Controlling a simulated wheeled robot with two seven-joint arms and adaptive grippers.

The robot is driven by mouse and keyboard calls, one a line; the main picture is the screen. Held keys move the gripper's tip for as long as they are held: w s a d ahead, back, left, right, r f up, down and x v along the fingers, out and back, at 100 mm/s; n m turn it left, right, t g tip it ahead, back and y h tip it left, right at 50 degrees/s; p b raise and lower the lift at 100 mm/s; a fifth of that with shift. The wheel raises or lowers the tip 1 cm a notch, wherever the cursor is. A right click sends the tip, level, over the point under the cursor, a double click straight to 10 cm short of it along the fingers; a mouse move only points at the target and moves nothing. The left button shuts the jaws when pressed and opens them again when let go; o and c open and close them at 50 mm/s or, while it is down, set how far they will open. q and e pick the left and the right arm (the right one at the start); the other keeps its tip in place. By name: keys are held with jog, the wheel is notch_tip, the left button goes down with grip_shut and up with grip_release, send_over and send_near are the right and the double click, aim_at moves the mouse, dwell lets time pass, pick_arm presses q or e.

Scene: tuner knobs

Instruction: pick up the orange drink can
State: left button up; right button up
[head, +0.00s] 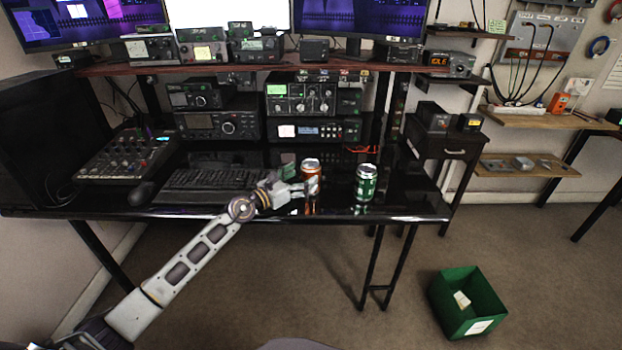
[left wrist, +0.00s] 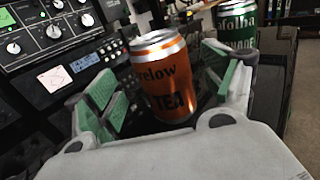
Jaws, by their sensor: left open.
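The orange drink can (head: 311,168) stands upright on the glossy black desk (head: 408,205), near its front edge. My left gripper (head: 300,188) reaches in from the left and is beside the can, partly in front of it. In the left wrist view the orange can (left wrist: 164,80) stands between the open green-padded fingers of the gripper (left wrist: 165,90), with a visible gap on the left side. My right gripper is not in view.
A green can (head: 366,182) stands just right of the orange can; it also shows in the left wrist view (left wrist: 236,25). A keyboard (head: 205,180), mouse (head: 142,193) and mixer (head: 125,155) lie to the left. Radios (head: 300,97) stand behind. A green bin (head: 467,302) is on the floor.

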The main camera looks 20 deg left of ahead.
pick_arm(q)
jog(key=shift+w+d+r, duration=0.15)
jog(key=shift+w+d, duration=0.4)
jog(key=shift+w, duration=0.1)
jog(key=shift+x, duration=1.05)
jog(key=c, duration=0.9)
